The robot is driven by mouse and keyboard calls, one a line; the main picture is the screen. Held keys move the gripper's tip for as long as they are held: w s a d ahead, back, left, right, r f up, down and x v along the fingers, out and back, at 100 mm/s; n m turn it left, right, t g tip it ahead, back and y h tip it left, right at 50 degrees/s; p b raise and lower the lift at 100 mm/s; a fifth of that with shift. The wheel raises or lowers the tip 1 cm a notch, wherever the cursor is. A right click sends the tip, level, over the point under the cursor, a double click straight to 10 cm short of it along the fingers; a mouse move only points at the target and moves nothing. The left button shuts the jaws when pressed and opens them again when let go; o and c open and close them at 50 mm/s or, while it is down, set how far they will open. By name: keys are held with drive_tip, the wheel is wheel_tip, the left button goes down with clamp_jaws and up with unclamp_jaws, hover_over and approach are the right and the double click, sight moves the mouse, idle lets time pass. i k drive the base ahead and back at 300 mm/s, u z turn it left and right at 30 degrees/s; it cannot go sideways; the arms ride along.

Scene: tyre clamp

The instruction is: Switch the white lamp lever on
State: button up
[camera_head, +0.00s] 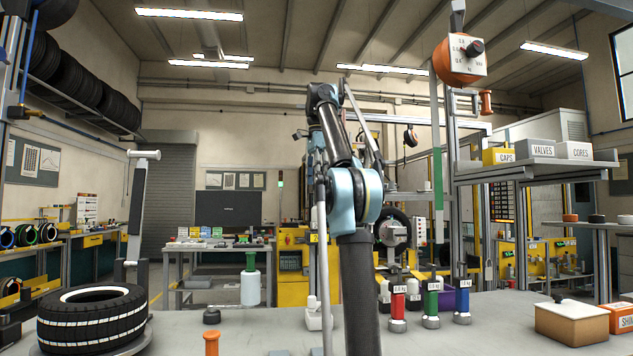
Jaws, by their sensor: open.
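A small white block with an upright white stub (318,316) stands on the grey bench, just left of my arm's dark lower link. It may be the white lamp lever, but its details are too small to tell. My arm rises through the middle of the view, with a blue joint halfway up and another bend at the top. I cannot make out my gripper or its fingers behind the arm links. I see no contact between my arm and the white block.
A tyre (91,318) lies at the front left of the bench (250,328), near a tall post with a handle (139,205). Red (397,303), green (431,305) and blue (462,303) weights stand right of my arm. A tan lidded box (571,321) is farther right.

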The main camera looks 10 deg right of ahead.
sight(314, 306)
drive_tip(key=k, duration=1)
